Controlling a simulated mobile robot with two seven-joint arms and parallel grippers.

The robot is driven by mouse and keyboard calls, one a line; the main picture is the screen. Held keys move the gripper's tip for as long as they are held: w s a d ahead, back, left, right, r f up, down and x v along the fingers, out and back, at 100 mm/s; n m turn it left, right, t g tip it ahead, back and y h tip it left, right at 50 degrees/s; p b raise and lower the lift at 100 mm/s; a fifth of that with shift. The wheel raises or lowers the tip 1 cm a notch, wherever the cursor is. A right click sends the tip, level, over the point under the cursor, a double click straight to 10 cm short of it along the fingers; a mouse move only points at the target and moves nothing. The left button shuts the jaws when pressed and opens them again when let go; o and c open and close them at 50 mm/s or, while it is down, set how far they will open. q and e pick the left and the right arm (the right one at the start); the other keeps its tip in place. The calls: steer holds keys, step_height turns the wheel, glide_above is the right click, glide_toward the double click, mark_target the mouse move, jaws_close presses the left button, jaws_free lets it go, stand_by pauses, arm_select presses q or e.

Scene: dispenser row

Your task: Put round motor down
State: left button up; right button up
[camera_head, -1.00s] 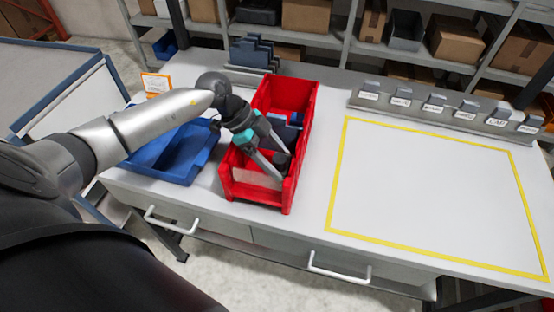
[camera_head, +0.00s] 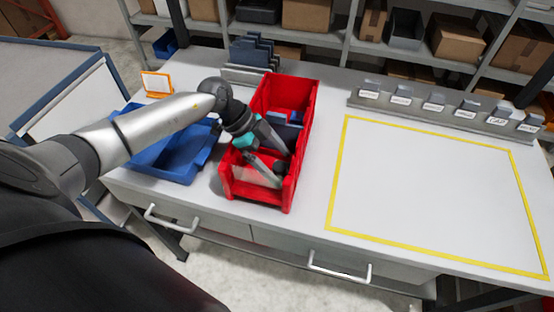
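The red bin (camera_head: 307,112) stands on the white workbench. My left gripper (camera_head: 284,168) reaches down into its front part, with teal finger bases and grey fingers spread apart. A small dark object (camera_head: 281,167), which looks like the round motor, lies low in the bin between or just below the fingertips. The fingers partly hide it, and I see no clear contact with them. Dark blue pieces (camera_head: 286,125) sit in the bin behind the gripper. My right gripper is not in view.
A blue tray (camera_head: 203,164) stands left of the red bin under my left arm. An orange-framed card (camera_head: 157,84) and a dark rack (camera_head: 252,52) are behind. A yellow outline (camera_head: 337,173) bounds clear bench at right, before a row of labelled holders (camera_head: 435,112).

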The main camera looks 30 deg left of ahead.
arm_select(q)
steer(key=shift+r, duration=0.3)
steer(key=v, duration=1.2)
steer(key=shift+r+p, duration=0.35)
steer(key=shift+p, duration=0.05)
steer(key=shift+d, duration=0.2)
